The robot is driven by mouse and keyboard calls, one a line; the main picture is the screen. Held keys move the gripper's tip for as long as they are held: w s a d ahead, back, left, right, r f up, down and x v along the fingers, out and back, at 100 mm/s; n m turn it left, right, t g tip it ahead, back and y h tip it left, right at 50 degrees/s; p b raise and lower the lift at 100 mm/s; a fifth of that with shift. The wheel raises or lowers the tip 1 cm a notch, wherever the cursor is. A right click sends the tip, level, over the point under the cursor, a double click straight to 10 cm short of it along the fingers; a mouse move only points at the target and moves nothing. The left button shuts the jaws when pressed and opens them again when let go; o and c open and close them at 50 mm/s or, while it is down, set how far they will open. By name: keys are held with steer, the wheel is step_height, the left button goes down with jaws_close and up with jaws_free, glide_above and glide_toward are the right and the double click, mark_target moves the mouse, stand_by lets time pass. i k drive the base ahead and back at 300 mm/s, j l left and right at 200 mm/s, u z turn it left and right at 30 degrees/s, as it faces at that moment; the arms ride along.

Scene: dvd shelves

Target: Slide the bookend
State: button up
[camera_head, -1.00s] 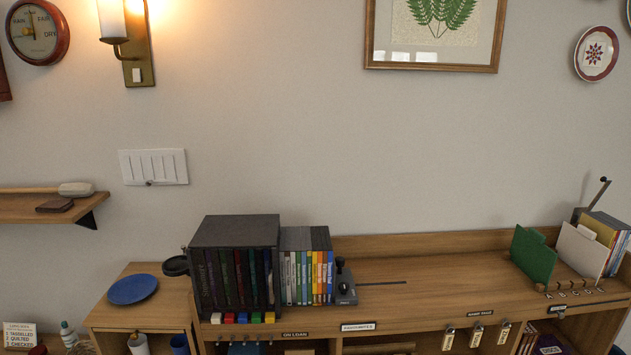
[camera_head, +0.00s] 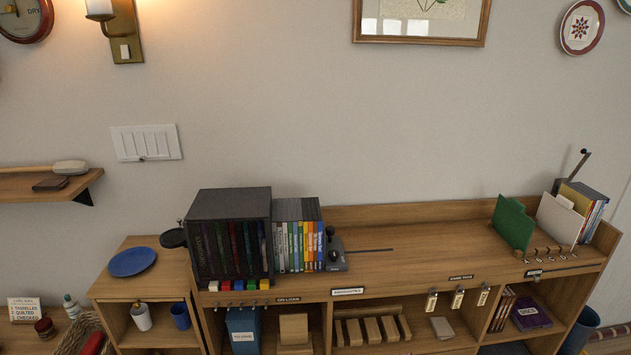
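The bookend (camera_head: 335,251) is a small dark grey block with a black knob on top. It stands on the shelf top against the right end of a row of DVD cases (camera_head: 300,240). A thin dark slot (camera_head: 370,250) runs to the right from it along the shelf top (camera_head: 430,255). The left end of the DVD row meets a dark case (camera_head: 231,235) with several dark spines. My gripper is not in view.
The shelf top right of the bookend is clear up to a green divider (camera_head: 513,222) and a white divider (camera_head: 560,219) at the far right. A blue plate (camera_head: 132,262) lies on the lower cabinet at left. Tags (camera_head: 458,298) hang along the front edge.

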mark_target(330, 243)
steer(key=i+l, duration=0.1)
steer(key=i, duration=0.35)
steer(key=i+l, duration=0.1)
steer(key=i, duration=0.35)
steer(key=i+l+u, duration=0.1)
steer(key=i, duration=0.35)
